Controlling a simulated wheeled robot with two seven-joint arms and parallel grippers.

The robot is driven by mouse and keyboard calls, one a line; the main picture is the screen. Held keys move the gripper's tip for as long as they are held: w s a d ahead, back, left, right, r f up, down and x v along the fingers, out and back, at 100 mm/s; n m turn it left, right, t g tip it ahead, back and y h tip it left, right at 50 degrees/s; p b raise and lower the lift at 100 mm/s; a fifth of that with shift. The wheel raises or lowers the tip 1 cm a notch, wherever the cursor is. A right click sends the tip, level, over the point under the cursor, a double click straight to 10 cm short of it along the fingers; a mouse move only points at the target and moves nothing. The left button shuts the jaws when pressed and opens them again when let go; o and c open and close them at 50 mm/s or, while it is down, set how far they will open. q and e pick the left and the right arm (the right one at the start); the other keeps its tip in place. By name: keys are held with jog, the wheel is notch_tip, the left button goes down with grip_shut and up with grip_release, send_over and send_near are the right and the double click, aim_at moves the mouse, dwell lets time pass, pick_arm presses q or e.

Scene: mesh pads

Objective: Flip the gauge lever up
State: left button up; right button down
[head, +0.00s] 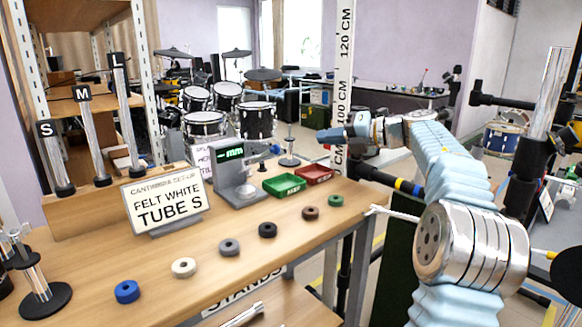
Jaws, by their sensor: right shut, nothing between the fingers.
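The gauge (236,178) is a grey, C-shaped device on the wooden bench, with a dark display showing a green "mm" reading. A small dark part shows at its right side, near the green tray; it may be the lever, but it is too small to tell its position. My right gripper (326,136) is shut and empty. It is in the air to the right of the gauge and above it in the picture, apart from it, pointing left. My left gripper is not in view.
A green tray (284,185) and a red tray (314,174) sit right of the gauge. A sign (166,201) reading "FELT WHITE TUBE S" stands left. Several coloured rings, including a blue one (127,291), line the bench front. A tall ruler post (343,60) stands behind my right gripper.

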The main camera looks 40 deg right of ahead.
jog(key=s+a+f+n+t+h+b, duration=0.1)
jog(key=a+f+n, duration=0.1)
jog(key=s+a+f+n+t+h+b, duration=0.1)
jog(key=s+a+f+n+h, duration=0.1)
jog(key=f+n, duration=0.1)
jog(key=s+a+f+n+t+h+b, duration=0.1)
jog(key=s+a+f+n+h, duration=0.1)
jog(key=f, duration=0.1)
jog(key=shift+s+t, duration=0.1)
jog(key=shift+t, duration=0.3)
jog(key=shift+s+a+f+n, duration=0.1)
jog(key=shift+a+f+n, duration=0.05)
jog(key=shift+f+n, duration=0.25)
jog(key=shift+a+f+h, duration=0.1)
jog(key=shift+f+h, duration=0.05)
jog(key=shift+h, duration=0.15)
jog(key=w, duration=0.9)
jog(key=shift+w+a+p, duration=0.35)
pick_arm(q)
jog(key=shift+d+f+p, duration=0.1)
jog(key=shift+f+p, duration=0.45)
jog(key=shift+p, duration=0.45)
pick_arm(e)
jog(key=shift+w+a+r, duration=0.1)
jog(key=shift+w+r, duration=1.2)
jog(key=shift+w, duration=0.2)
